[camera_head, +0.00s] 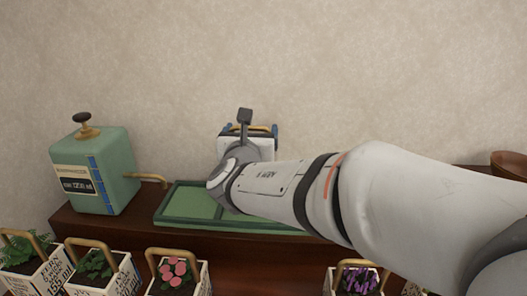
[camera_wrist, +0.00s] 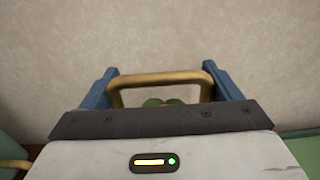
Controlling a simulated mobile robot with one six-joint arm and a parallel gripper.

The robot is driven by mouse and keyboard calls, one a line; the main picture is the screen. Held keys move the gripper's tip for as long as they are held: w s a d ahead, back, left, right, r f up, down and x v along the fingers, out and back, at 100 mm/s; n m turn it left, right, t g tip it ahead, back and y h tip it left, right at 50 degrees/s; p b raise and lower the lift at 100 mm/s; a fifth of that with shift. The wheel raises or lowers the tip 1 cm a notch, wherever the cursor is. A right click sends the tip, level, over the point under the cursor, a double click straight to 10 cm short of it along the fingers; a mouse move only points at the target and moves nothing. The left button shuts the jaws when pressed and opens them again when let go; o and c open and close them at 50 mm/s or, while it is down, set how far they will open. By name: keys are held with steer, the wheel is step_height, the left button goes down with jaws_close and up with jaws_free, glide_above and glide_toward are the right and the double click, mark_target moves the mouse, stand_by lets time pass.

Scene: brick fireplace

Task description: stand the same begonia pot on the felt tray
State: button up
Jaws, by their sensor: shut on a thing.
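My gripper (camera_head: 250,131) is above the back of the felt tray, its blue fingers to either side of a brass handle. In the wrist view my gripper (camera_wrist: 160,82) is shut on that handle, and a few green leaves show under it. This is the held begonia pot (camera_wrist: 162,76); its body and label are hidden behind my wrist, so I cannot tell its height over the tray. The felt tray (camera_head: 172,217) is green with a darker raised rim and a divider. My arm covers its right part. Its visible left part is empty.
A green canister (camera_head: 118,160) with a knob and brass spout stands left of the tray on the dark wooden shelf (camera_head: 110,226). Several handled pots line the front, including pink-flowered (camera_head: 175,272) and purple-flowered (camera_head: 358,280) ones. A brown bowl (camera_head: 510,165) sits far right. A wall is behind.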

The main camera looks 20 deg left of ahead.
steer(key=shift+f+b, duration=0.45)
steer(key=shift+f, duration=1.4)
steer(key=o, duration=1.3)
steer(key=shift+f, duration=0.1)
steer(key=shift+o, duration=0.2)
steer(key=shift+r, duration=0.25)
steer(key=p+v, duration=0.1)
steer(key=v, duration=1.1)
steer(key=shift+p, duration=0.3)
steer(key=shift+s+f, duration=0.15)
